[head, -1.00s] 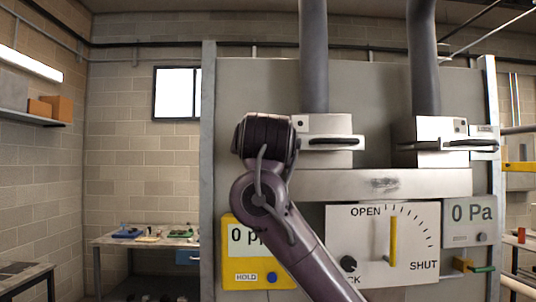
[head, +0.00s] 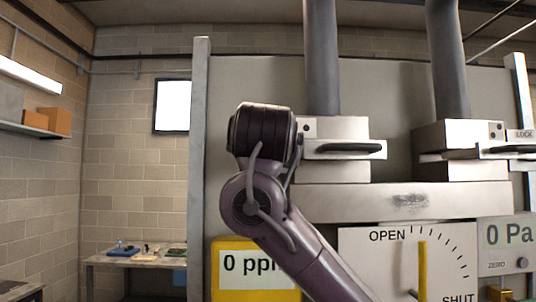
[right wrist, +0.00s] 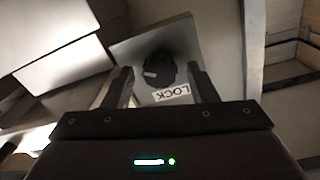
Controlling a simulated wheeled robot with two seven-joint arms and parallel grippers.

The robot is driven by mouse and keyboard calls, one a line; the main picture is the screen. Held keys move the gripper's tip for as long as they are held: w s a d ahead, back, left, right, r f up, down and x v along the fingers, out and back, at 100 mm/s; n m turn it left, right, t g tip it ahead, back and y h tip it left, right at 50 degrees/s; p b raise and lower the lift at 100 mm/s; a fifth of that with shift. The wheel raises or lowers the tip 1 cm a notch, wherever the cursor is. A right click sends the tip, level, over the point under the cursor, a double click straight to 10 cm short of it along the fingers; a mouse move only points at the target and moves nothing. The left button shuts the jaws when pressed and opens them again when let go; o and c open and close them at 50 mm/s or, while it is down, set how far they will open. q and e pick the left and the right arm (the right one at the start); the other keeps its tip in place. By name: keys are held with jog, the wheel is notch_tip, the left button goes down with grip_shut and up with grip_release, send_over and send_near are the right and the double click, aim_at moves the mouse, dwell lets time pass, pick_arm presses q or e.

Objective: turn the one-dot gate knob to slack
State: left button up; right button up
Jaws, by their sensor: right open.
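The left gate box (head: 336,128) carries a single dark dot and a black-handled slide in the head view. My arm hides the area just left of it. In the right wrist view a black round knob (right wrist: 160,66) with a pale pointer mark sits on a grey plate (right wrist: 190,45). A LOCK label (right wrist: 171,93) is beside it. I cannot tell for certain which gate this knob belongs to. My right gripper (right wrist: 161,82) is open, with the knob showing between its fingers and no clear contact. In the head view its fingers are hidden. My left gripper is not in view.
The right gate box (head: 458,133) has its own LOCK plate (head: 522,134). Below are an OPEN/SHUT dial (head: 380,262) with a yellow pointer, a yellow ppm meter (head: 238,280) and a Pa meter (head: 508,245). A workbench (head: 130,258) stands at the back left.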

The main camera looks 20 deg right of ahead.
jog(key=shift+s, duration=0.1)
jog(key=shift+c, duration=0.6)
jog(key=c, duration=0.9)
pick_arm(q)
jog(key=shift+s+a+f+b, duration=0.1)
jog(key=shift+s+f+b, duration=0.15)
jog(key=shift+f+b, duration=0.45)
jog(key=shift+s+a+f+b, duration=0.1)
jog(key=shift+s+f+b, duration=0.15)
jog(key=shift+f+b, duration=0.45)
pick_arm(e)
jog(key=shift+o, duration=0.2)
jog(key=shift+s+n+t+y, duration=0.1)
jog(key=shift+n+t+y, duration=0.15)
jog(key=shift+n, duration=5.25)
jog(key=shift+n+t+y, duration=0.25)
jog(key=shift+n, duration=5.25)
